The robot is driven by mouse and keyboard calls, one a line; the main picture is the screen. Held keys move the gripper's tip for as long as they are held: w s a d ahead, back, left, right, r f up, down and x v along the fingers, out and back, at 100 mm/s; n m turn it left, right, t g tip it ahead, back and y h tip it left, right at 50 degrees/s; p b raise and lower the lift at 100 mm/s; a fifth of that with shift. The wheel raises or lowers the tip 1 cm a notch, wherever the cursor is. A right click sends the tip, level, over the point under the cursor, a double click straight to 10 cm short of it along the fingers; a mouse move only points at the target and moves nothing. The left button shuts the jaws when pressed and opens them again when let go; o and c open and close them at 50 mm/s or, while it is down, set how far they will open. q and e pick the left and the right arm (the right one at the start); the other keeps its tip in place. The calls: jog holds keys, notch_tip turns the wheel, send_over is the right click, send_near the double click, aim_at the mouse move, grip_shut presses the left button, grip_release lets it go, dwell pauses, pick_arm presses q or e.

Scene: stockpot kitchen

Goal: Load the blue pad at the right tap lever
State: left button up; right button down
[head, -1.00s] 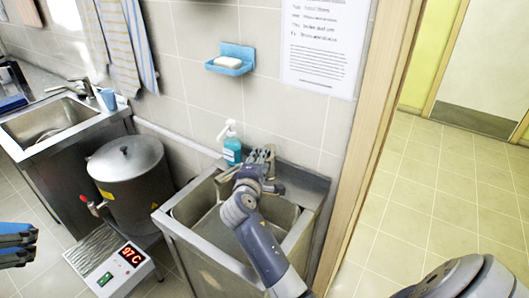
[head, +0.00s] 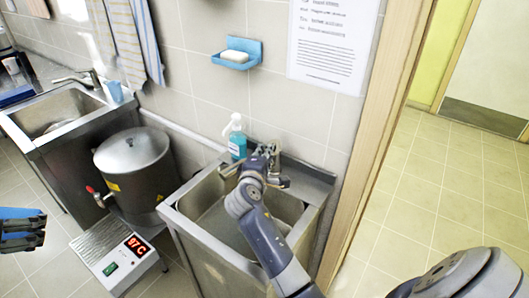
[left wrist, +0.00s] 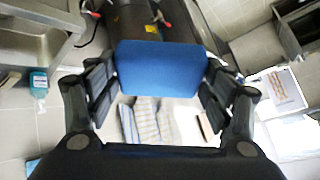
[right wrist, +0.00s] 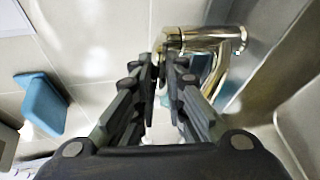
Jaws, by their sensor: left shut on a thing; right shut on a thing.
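The blue pad (left wrist: 160,68) is between the fingers of my left gripper (left wrist: 160,80), which is shut on it. In the head view, my left gripper (head: 38,230) holds the pad (head: 18,213) at the left edge, partly cut off, left of the pot. My right gripper (head: 268,160) is at the tap above the right sink. In the right wrist view, the shiny tap (right wrist: 215,40) lies just beyond the nearly closed fingertips (right wrist: 163,68). They are shut on its lever, which the fingers mostly hide.
The right sink (head: 210,225) stands beside a door frame. A steel pot (head: 135,165) and a heater box reading 97 C (head: 120,255) are left of it. A soap bottle (head: 236,140) stands behind the sink, below a blue soap dish (head: 237,53). Floor at the far left is clear.

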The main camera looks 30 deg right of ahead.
jog(key=shift+w+d+r, duration=0.15)
jog(key=shift+d+r, duration=0.1)
jog(key=shift+r, duration=0.35)
jog(key=c, duration=1.7)
grip_release()
jog(key=shift+o, duration=0.3)
jog(key=shift+w+d+f, duration=0.15)
jog(key=shift+d+f, duration=0.05)
jog(key=shift+f, duration=0.15)
jog(key=v, duration=1.2)
